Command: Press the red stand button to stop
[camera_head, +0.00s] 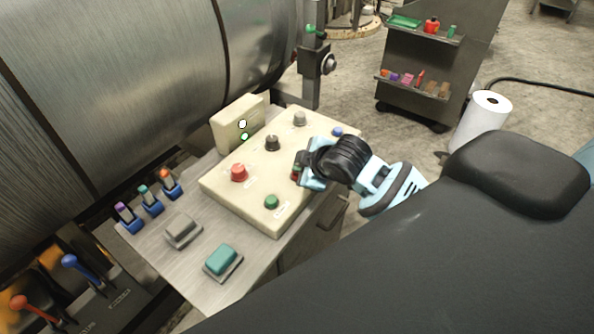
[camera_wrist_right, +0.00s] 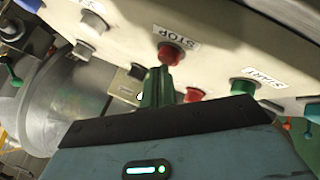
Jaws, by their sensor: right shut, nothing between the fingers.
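The cream control box (camera_head: 222,193) carries two red buttons. One red button (camera_head: 296,177) is mostly hidden by my right gripper in the head view; in the wrist view this red button (camera_wrist_right: 171,53) stands beside a STOP label. The other red button (camera_head: 239,172) is in the clear to the left, and it shows farther off in the wrist view (camera_wrist_right: 194,95). My right gripper (camera_head: 302,170) is shut and empty. Its fingertips (camera_wrist_right: 158,75) are right at the STOP button; I cannot tell whether they touch it. My left gripper is not in view.
A green button (camera_head: 271,201) labelled START (camera_wrist_right: 265,77) sits close by on the box. A black knob (camera_head: 272,143), a grey knob (camera_head: 300,118) and a blue button (camera_head: 337,132) are behind. A large metal drum (camera_head: 140,70) borders the left. A tool cart (camera_head: 425,70) stands at the back right.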

